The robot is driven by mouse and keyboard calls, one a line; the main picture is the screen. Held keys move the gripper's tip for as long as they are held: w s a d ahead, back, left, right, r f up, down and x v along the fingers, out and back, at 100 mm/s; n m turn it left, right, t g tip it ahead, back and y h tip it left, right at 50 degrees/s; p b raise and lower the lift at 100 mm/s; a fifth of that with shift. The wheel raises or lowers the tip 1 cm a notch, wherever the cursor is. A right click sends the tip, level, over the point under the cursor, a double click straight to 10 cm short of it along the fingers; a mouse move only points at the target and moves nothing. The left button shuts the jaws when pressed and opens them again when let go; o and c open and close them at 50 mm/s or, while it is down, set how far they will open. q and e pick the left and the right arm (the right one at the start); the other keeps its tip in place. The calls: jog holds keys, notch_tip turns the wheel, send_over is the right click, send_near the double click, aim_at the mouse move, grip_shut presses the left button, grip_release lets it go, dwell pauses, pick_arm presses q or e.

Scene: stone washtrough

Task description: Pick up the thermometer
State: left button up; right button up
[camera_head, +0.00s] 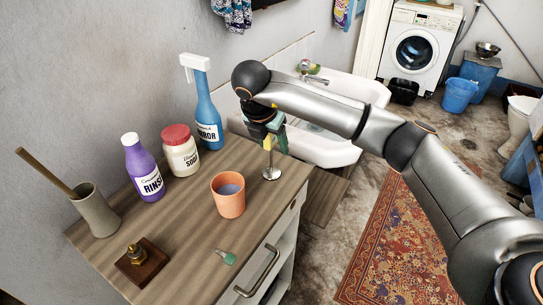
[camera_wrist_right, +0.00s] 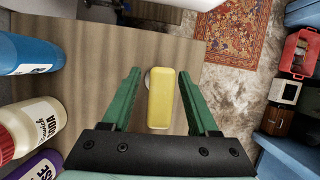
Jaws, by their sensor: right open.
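What appears to be the thermometer is an upright piece with a yellow block on top (camera_wrist_right: 160,95), a thin stem and a round metal base (camera_head: 271,173). It stands near the right edge of the wooden cabinet top. My right gripper (camera_head: 268,136) is above the base, pointing down, and partly hides the upper piece in the head view. In the right wrist view, its green fingers (camera_wrist_right: 161,98) are open on both sides of the yellow block, with a gap on each side. My left gripper is not in view.
An orange cup (camera_head: 228,195) stands close by. A purple bottle (camera_head: 142,168), a white jar with a red lid (camera_head: 181,151) and a blue spray bottle (camera_head: 207,110) line the wall. A small green item (camera_head: 227,257) lies in front. A white basin (camera_head: 330,150) is behind.

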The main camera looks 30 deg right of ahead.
jog(key=shift+x, duration=0.95)
grip_shut()
